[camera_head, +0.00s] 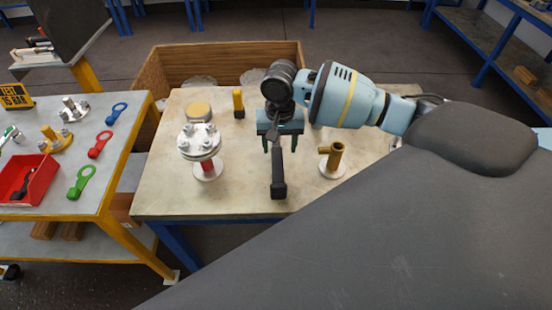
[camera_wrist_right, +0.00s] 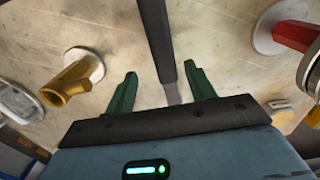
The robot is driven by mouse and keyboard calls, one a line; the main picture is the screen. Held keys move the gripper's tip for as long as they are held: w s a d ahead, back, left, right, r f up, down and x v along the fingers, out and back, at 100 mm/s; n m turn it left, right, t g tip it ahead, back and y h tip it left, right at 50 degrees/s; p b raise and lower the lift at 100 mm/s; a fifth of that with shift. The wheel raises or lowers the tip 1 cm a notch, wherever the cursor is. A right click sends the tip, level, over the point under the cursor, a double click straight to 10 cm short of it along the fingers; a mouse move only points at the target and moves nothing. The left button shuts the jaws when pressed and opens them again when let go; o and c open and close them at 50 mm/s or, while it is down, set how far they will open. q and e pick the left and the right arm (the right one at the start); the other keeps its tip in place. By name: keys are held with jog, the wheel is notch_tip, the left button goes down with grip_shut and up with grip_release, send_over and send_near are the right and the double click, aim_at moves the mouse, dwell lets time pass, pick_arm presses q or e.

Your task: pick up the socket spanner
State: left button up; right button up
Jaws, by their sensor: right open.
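The socket spanner (camera_head: 279,180) has a thick black handle and a thin grey shaft. It appears to lie on the light worktable (camera_head: 235,190), handle toward the near edge. My right gripper (camera_head: 280,147) is over its shaft end, with green fingers open. In the right wrist view the spanner (camera_wrist_right: 158,35) runs from the top edge down between the fingertips (camera_wrist_right: 161,70), with a gap on both sides, wider on the left. The far end of its shaft is hidden by the gripper. My left gripper is not in view.
A bolted flanged vessel (camera_head: 199,142) on a red pipe stands left of the spanner, and a brass fitting (camera_head: 334,157) stands right. A yellow-and-black object (camera_head: 239,103) stands behind. A wooden crate (camera_head: 230,55) is beyond the table. The left table holds colored ring tools (camera_head: 81,181) and a red bin (camera_head: 28,182).

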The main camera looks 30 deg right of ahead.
aim_at(277, 156)
jog(key=shift+f, duration=0.25)
jog(key=shift+w+a+f, duration=0.1)
jog(key=shift+w+f, duration=0.05)
jog(key=shift+f, duration=1.05)
jog(key=shift+w+a+f, duration=0.1)
jog(key=shift+f, duration=1.05)
jog(key=shift+c, duration=0.2)
jog(key=shift+r, duration=0.1)
jog(key=c, duration=1.1)
